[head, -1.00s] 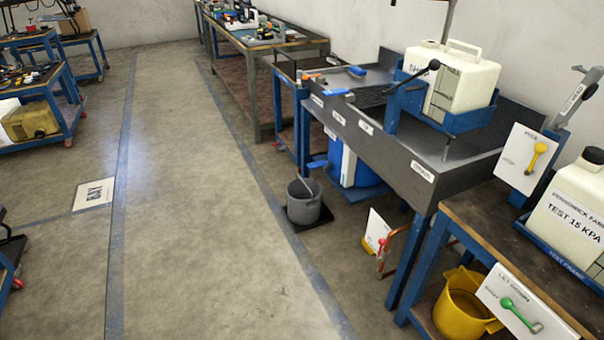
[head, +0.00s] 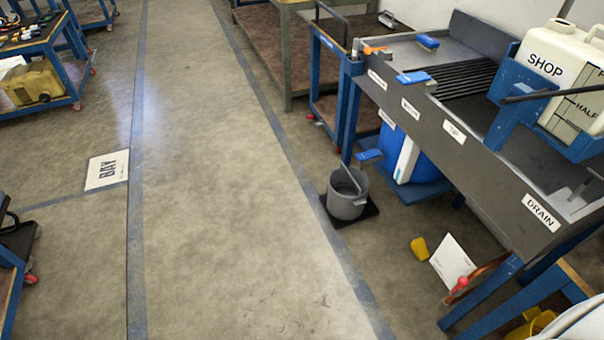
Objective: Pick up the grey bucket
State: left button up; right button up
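The grey bucket (head: 347,196) stands upright on a dark square mat (head: 368,212) on the floor, right of centre in the head view. Its handle or a stick-like bar leans up across its open top. It stands beside the blue legs of the long grey drain bench (head: 440,120). Neither of my grippers is in view.
A blue drum (head: 420,160) stands on a blue base under the bench, right of the bucket. A yellow object (head: 419,248) and a white card (head: 452,262) are on the floor nearer. The floor aisle (head: 215,200) left of the bucket is clear. Blue carts line the left.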

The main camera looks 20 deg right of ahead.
aim_at(349, 186)
jog(key=i+z, duration=0.1)
jog(key=i, duration=0.35)
jog(key=i+j+z, duration=0.1)
jog(key=i, duration=0.3)
jog(key=i+j+z, duration=0.15)
jog(key=i, duration=0.25)
jog(key=i+j+z, duration=0.1)
jog(key=i, duration=0.35)
jog(key=j, duration=0.1)
